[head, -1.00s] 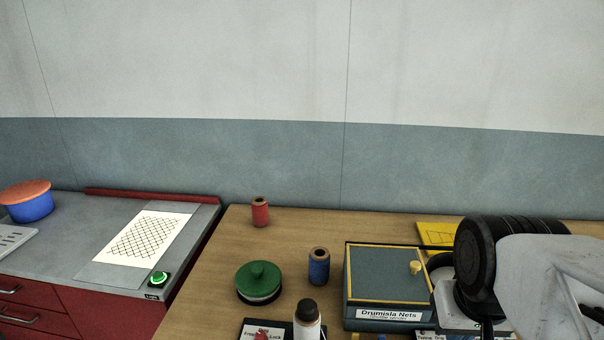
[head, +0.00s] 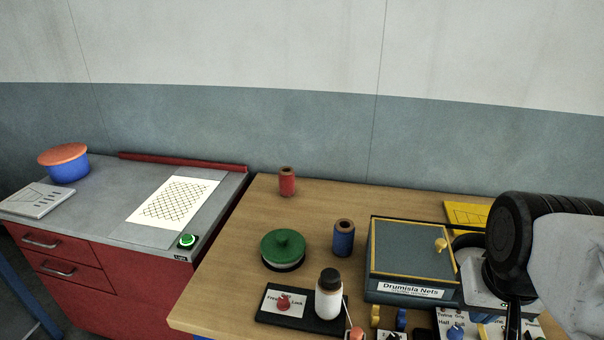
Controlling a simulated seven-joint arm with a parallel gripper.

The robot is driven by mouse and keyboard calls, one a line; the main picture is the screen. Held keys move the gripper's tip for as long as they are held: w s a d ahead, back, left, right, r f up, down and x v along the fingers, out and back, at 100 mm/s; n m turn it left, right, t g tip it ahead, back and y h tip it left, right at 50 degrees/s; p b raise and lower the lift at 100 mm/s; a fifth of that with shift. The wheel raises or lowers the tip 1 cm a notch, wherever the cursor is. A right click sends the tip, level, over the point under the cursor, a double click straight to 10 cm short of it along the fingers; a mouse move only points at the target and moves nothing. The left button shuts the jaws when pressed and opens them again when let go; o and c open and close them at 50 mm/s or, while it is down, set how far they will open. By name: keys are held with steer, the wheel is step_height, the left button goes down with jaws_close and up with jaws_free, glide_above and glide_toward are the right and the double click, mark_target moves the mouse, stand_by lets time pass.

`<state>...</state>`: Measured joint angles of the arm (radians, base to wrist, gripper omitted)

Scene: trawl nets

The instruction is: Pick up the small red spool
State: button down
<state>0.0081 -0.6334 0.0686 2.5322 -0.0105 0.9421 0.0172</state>
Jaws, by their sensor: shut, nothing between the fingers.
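The small red spool (head: 287,182) stands upright near the back edge of the wooden table, with a brown top. My gripper (head: 513,322) is partly in view at the lower right, a slim dark shape below the black joint of my arm. It is shut and empty, far to the right of the red spool and nearer the camera. Its lower end is not clearly seen.
A blue spool (head: 344,238) and a green-lidded round container (head: 283,249) stand in front of the red spool. A grey-lidded box (head: 412,250) lies between them and my arm. A white bottle (head: 328,297) stands at the front. Table around the red spool is clear.

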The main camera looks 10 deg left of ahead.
steer(key=shift+c, duration=0.8)
jaws_free()
steer(key=m+y, duration=1.1)
steer(key=m, duration=0.4)
glide_above(293, 174)
steer(key=s+d, duration=1.3)
steer(key=s, duration=0.1)
step_height(293, 174, down, 6)
steer(key=w+a+f+m, duration=0.2)
steer(key=w+a+f, duration=0.1)
steer(key=w, duration=0.1)
steer(key=w+a+f+m+t+y, duration=0.1)
steer(key=w+a+f+m, duration=0.1)
steer(key=w+f, duration=0.1)
steer(key=w+a+f+m, duration=0.2)
steer(key=w+a+f, duration=0.1)
steer(key=w+f, duration=0.1)
steer(key=shift+w+a+t+y, duration=0.3)
steer(key=shift+w+t+y, duration=0.1)
steer(key=shift+w, duration=0.15)
steer(key=shift+w+a+f+m, duration=0.25)
steer(key=shift+w+f+m, duration=0.05)
steer(key=shift+w, duration=0.05)
